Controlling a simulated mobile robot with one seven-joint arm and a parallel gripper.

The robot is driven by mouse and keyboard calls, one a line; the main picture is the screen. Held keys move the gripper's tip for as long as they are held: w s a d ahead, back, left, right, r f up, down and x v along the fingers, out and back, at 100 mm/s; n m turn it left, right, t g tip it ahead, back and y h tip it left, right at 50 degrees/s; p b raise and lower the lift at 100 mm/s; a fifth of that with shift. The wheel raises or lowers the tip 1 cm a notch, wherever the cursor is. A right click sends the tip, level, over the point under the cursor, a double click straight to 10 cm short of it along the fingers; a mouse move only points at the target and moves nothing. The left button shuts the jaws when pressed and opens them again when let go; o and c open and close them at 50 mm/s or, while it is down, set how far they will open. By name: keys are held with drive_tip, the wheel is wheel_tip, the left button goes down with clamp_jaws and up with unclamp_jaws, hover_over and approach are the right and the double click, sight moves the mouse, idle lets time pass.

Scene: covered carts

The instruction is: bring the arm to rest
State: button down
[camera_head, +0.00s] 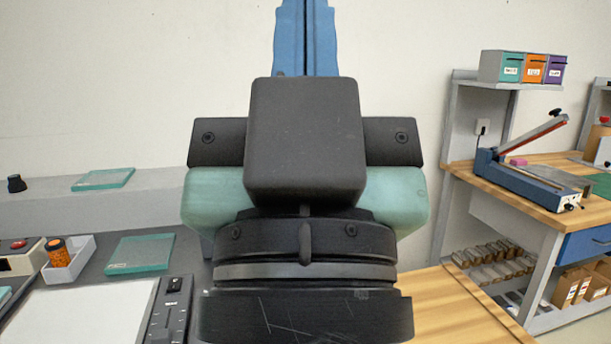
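My own arm (305,145) fills the middle of the head view, close to the camera. It shows as dark rounded housings with teal sides above a black ringed joint. A blue upright part rises behind it and runs out of the top of the frame. I see no gripper fingers, so my gripper is not in view. The arm hides much of what stands behind it.
At left, a grey bench holds glass plates (141,253) and a white tray (70,268) with an orange-and-black item. At right, a wooden-topped bench (543,213) carries a blue lever sealer (525,182). A wooden surface (455,312) lies close at lower right.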

wheel_tip(320, 180, up, 14)
drive_tip(key=p, duration=1.2)
drive_tip(key=shift+r, duration=0.15)
